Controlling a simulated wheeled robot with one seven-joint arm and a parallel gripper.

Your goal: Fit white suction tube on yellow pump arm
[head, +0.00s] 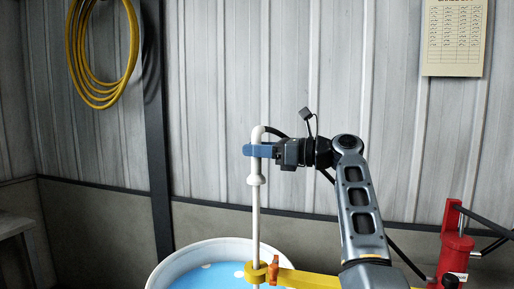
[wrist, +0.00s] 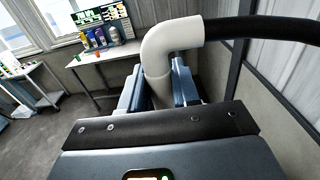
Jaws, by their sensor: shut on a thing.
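The white suction tube (head: 256,215) stands upright, with an elbow at its top and a wider collar partway down. My gripper (head: 257,151) has its blue fingers shut on the tube just below the elbow. In the wrist view the tube (wrist: 160,92) sits between the two fingers, and a black hose (wrist: 265,28) runs from the elbow to the right. The yellow pump arm (head: 310,279) ends in a ring at the tube's lower part, with an orange clamp beside it. The tube appears to pass through the ring, and the collar is well above it. The tube's lower end is out of view.
A white drum (head: 185,262) with blue liquid stands below the ring. A red pump post (head: 453,258) is at the right. A dark wall post (head: 158,150) and a coiled yellow hose (head: 88,60) are at the left. A bench (wrist: 105,54) with bottles is behind.

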